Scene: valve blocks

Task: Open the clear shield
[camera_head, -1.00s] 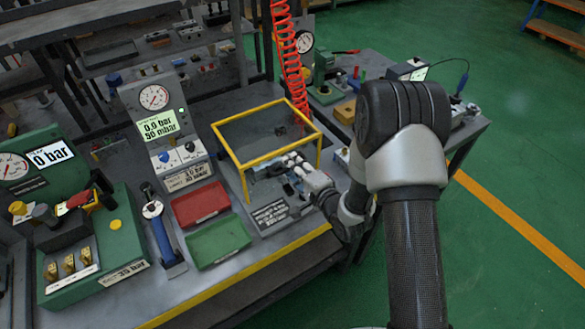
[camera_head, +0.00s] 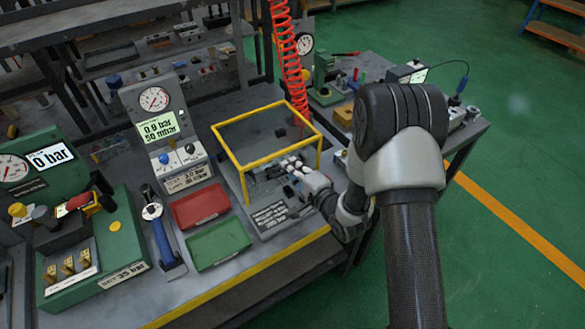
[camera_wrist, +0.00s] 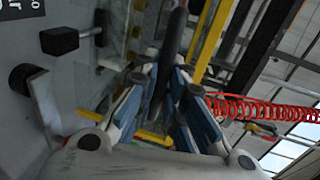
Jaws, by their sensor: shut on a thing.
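The clear shield (camera_head: 262,132) is a see-through cover with a yellow frame, standing over a grey valve station in the head view. Its top looks about level and its frame stands down around the fittings. My gripper (camera_head: 292,166) reaches in from the right at the shield's front side, low under the yellow front edge. In the wrist view my gripper (camera_wrist: 165,75) has its blue-padded fingers closed on a dark bar (camera_wrist: 172,35), which looks like the shield's handle. A yellow frame bar (camera_wrist: 207,42) runs just beside it. Where the bar joins the shield is hidden.
A red tray (camera_head: 200,205) and a green tray (camera_head: 218,243) lie left of the shield. A gauge panel (camera_head: 158,125) stands behind them. A red coiled hose (camera_head: 287,70) hangs behind the shield. Black knobs (camera_wrist: 62,40) are close to my gripper in the wrist view.

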